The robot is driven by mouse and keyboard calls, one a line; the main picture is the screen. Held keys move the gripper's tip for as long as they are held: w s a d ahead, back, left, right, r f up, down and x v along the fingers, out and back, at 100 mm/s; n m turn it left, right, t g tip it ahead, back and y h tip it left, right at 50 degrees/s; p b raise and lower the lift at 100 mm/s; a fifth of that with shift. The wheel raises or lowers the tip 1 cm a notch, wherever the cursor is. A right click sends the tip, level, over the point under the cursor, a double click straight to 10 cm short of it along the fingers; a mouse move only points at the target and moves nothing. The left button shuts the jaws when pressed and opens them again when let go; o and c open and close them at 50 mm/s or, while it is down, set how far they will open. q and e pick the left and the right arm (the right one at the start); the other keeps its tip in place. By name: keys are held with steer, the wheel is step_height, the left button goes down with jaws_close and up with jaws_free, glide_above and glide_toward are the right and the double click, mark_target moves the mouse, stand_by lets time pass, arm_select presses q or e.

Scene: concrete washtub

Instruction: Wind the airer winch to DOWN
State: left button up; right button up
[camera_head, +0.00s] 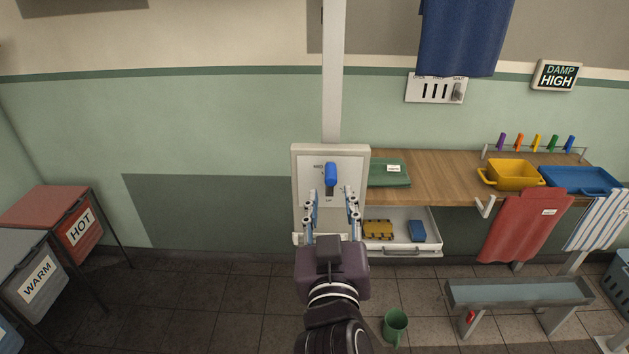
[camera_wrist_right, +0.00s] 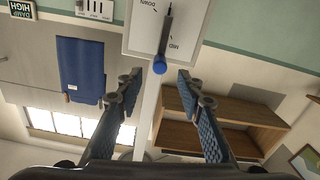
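The winch is a pale panel (camera_head: 300,168) on a white upright post, with a blue-knobbed handle (camera_head: 331,174) near its middle. A small label, partly hidden, shows left of the knob. In the right wrist view the panel (camera_wrist_right: 140,38) appears upside down, with DOWN and another label, and the blue knob (camera_wrist_right: 160,66) sits at the end of a grey lever. My right gripper (camera_head: 332,193) is open, its fingers apart on either side below the knob. In the right wrist view the fingertips (camera_wrist_right: 159,80) flank the knob without visible contact. My left gripper is not in view.
A wooden counter (camera_head: 440,178) with an open drawer (camera_head: 402,247) stands right of the panel. A green mug (camera_head: 395,326) and a grey bench (camera_head: 520,292) are on the floor. HOT (camera_head: 80,232) and WARM (camera_head: 38,282) bins stand left. Open floor lies between.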

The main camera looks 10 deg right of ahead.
mark_target(331, 182)
steer(key=x, duration=0.6)
steer(key=shift+w+d+f+p, duration=0.1)
steer(key=shift+w+p, duration=0.15)
steer(key=shift+p, duration=0.15)
jaws_close()
